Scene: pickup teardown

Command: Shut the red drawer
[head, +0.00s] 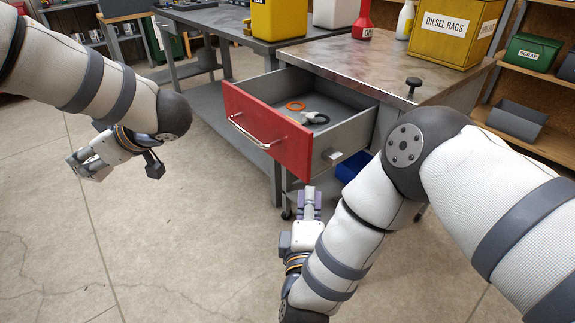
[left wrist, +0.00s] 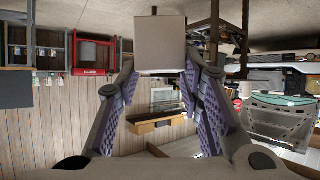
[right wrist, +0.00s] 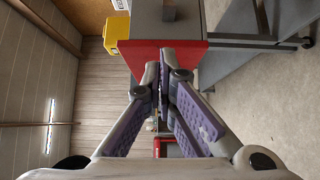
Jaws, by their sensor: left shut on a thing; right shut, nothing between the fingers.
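The red drawer (head: 268,128) stands pulled well out of the metal-topped workbench (head: 350,50), with a silver bar handle (head: 250,132) on its front. Inside lie an orange ring (head: 296,106) and a dark and white item (head: 314,118). My right gripper (head: 312,192) is shut and empty, just below the drawer front's right end; contact cannot be told. In the right wrist view the red drawer front (right wrist: 135,52) shows beyond the fingertips. My left gripper (head: 84,172) is left of the drawer, apart from it, shut on a plain grey-beige block (left wrist: 160,45).
A yellow "DIESEL RAGS" bin (head: 455,30) and a red bottle (head: 364,22) stand on the workbench. A second grey bench (head: 215,22) stands behind the drawer. A blue bin (head: 354,166) sits below. Shelves with a green box (head: 530,52) are at the right. The floor at the left is clear.

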